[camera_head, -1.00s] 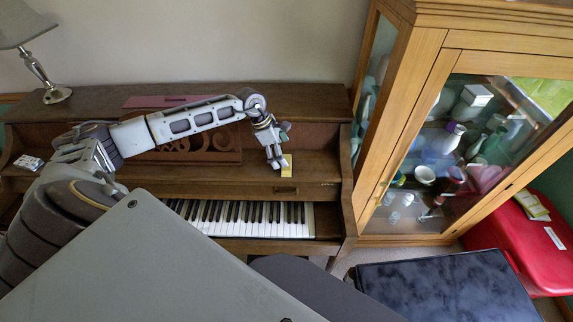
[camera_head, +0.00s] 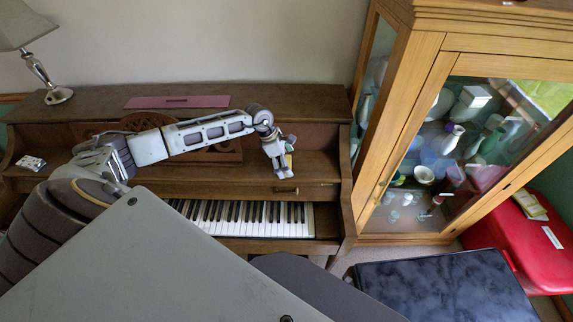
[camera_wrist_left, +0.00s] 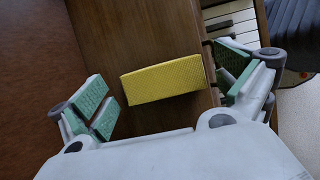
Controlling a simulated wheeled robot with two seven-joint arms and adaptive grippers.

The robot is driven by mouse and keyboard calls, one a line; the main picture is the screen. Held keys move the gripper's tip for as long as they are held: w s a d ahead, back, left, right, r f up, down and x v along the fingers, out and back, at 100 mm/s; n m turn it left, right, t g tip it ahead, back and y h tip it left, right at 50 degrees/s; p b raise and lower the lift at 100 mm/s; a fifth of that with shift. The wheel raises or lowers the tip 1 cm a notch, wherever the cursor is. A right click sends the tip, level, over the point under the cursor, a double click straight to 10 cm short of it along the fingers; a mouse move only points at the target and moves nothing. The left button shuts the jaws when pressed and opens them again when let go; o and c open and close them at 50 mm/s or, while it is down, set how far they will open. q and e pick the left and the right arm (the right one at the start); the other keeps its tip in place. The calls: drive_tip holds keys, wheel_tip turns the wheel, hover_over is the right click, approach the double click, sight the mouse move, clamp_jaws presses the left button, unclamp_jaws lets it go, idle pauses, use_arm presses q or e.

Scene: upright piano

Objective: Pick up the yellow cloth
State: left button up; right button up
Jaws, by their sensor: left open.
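The yellow cloth (camera_wrist_left: 163,80) shows in the wrist view as a thick, folded block-like piece on the piano's brown wooden ledge, close to the keys. My left gripper (camera_wrist_left: 170,93) is open, with one green-padded finger to the left of the cloth and the other to the right. Both fingers look apart from it. In the head view my left gripper (camera_head: 283,168) hangs over the ledge above the keys and mostly hides the cloth. The height of the fingers above the ledge is hard to tell. My right gripper is not in view.
The piano keys (camera_head: 250,215) lie just in front of the ledge. A lamp (camera_head: 45,75) and a flat pink item (camera_head: 178,102) are on the piano top. A small item (camera_head: 30,162) lies at the ledge's left. A glass cabinet (camera_head: 440,130) stands close on the right.

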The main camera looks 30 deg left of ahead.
use_arm(q)
drive_tip(key=shift+f, duration=0.15)
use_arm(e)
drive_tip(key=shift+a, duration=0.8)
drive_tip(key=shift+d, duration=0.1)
use_arm(q)
drive_tip(key=shift+c, duration=0.7)
drive_tip(key=c, duration=0.8)
drive_tip(key=shift+c, duration=0.2)
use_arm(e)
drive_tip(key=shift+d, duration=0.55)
